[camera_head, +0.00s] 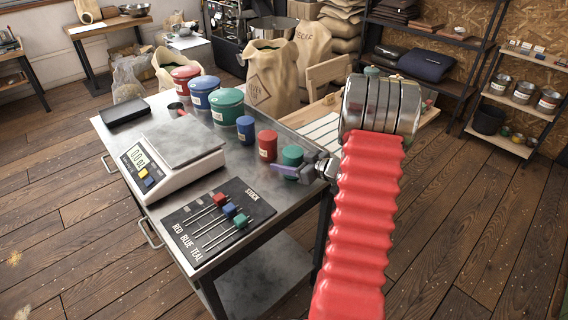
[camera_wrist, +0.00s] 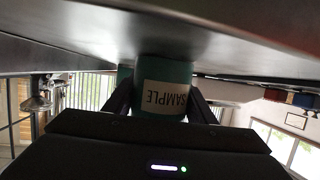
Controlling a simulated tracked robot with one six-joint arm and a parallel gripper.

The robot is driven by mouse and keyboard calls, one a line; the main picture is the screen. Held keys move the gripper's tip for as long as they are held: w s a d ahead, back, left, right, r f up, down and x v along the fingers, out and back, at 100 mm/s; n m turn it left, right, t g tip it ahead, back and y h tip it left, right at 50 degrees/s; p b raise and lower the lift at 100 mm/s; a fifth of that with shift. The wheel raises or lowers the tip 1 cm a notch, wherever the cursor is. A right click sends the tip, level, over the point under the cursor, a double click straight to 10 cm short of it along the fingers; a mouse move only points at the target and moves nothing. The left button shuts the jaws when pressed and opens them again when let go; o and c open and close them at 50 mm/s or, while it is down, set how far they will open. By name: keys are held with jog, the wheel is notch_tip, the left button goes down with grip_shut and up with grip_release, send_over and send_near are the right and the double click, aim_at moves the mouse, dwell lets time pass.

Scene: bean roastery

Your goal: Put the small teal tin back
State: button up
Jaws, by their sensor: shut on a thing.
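The small teal tin (camera_head: 292,154) is at the right edge of the metal table, at the near end of a row with the small red tin (camera_head: 267,145) and small blue tin (camera_head: 246,129). My gripper (camera_head: 305,170) is shut on it from the right side. In the wrist view, which is upside down, the teal tin (camera_wrist: 163,88) shows its SAMPLE label between my two fingers (camera_wrist: 160,104). It looks upright, with its base at or very close to the tabletop; I cannot tell whether it touches.
Large red (camera_head: 185,77), blue (camera_head: 201,93) and teal (camera_head: 226,106) tins stand behind. A sack (camera_head: 272,77) stands beyond.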

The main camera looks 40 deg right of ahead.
jog(key=shift+f, duration=0.1)
jog(key=o, duration=1.2)
jog(key=v, duration=1.2)
